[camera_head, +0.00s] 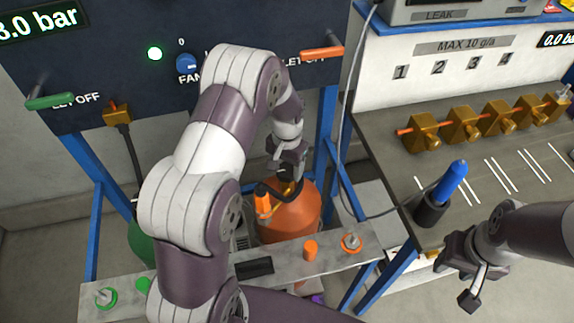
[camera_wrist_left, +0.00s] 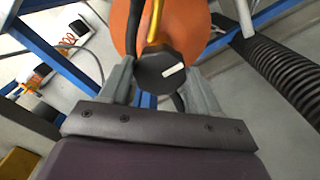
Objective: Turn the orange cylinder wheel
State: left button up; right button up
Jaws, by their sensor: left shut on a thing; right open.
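The orange cylinder (camera_head: 295,215) stands behind the metal shelf, and its orange body also fills the top middle of the left wrist view (camera_wrist_left: 190,30). Its wheel is a black round knob with a white mark (camera_wrist_left: 160,70). My left gripper (camera_wrist_left: 160,88) reaches down over the cylinder's top, with one finger on each side of the knob, shut on it. In the head view, my left gripper (camera_head: 287,160) and arm hide most of the wheel. My right gripper (camera_head: 466,276) is open and empty at the lower right, beside the bench.
A metal shelf (camera_head: 210,270) with green and orange fittings runs in front of the cylinder. Orange (camera_head: 320,52) and green (camera_head: 50,102) handles are on the panel. A bench (camera_head: 480,165) at right bears brass valves (camera_head: 460,128) and a blue-handled tool (camera_head: 452,180) in a black holder.

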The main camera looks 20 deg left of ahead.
pick_arm(q)
jog(key=shift+r+m, duration=0.15)
jog(key=shift+m, duration=0.15)
jog(key=m+p, duration=0.1)
jog(key=m, duration=0.2)
jog(key=shift+w+r+p, duration=0.1)
jog(key=shift+p, duration=0.2)
jog(key=m+p, duration=0.1)
jog(key=m, duration=0.3)
jog(key=shift+m, duration=0.3)
jog(key=m+p, duration=0.1)
jog(key=m, duration=0.3)
jog(key=m+p, duration=0.1)
jog(key=m, duration=0.4)
jog(key=shift+w, duration=0.1)
jog(key=shift+m, duration=0.4)
jog(key=o, duration=0.8)
jog(key=shift+c, duration=0.2)
jog(key=o, duration=0.3)
